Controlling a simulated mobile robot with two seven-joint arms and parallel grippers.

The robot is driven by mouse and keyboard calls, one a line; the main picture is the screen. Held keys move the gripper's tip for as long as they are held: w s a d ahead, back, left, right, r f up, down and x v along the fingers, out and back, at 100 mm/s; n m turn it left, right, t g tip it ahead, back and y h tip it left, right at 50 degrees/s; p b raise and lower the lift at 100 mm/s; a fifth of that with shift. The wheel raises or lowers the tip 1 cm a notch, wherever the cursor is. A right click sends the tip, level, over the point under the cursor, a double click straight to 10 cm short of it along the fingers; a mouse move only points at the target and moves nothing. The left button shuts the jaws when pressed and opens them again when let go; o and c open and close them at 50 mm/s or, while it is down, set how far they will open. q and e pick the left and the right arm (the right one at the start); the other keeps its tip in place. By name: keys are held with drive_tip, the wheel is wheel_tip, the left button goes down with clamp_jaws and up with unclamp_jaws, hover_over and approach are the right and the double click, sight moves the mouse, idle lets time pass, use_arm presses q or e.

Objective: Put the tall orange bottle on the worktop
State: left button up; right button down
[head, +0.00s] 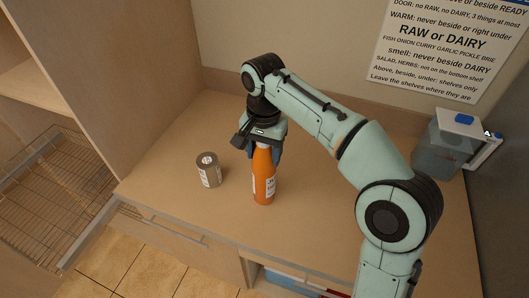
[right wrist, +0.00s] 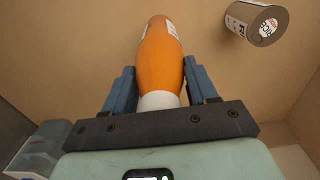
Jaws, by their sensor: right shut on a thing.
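The tall orange bottle (head: 264,182) is upright at the middle of the wooden worktop (head: 325,215) in the head view. Its base appears to be on the worktop or very close to it. My right gripper (head: 262,150) comes from above and is shut on the bottle's upper part. In the right wrist view the orange bottle (right wrist: 160,60) runs between the two blue fingers (right wrist: 158,88), its white neck nearest the palm. My left gripper is not in view.
A grey labelled can (head: 209,170) stands left of the bottle, apart from it. A clear jug with a white and blue lid (head: 455,122) stands at the back right. A wire shelf (head: 50,190) is at the left. A printed sign (head: 440,45) hangs on the wall.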

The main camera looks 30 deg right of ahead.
drive_tip(key=shift+w+a, duration=0.15)
drive_tip(key=shift+c, duration=1.6)
unclamp_jaws()
drive_tip(key=shift+f, duration=0.1)
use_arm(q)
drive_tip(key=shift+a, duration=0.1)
use_arm(e)
wheel_tip(320, 180, up, 12)
drive_tip(key=p, duration=0.4)
drive_tip(key=shift+r, duration=0.2)
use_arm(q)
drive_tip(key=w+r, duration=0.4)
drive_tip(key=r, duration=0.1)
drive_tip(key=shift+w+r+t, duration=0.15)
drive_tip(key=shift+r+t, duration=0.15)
use_arm(e)
drive_tip(key=shift+f, duration=0.1)
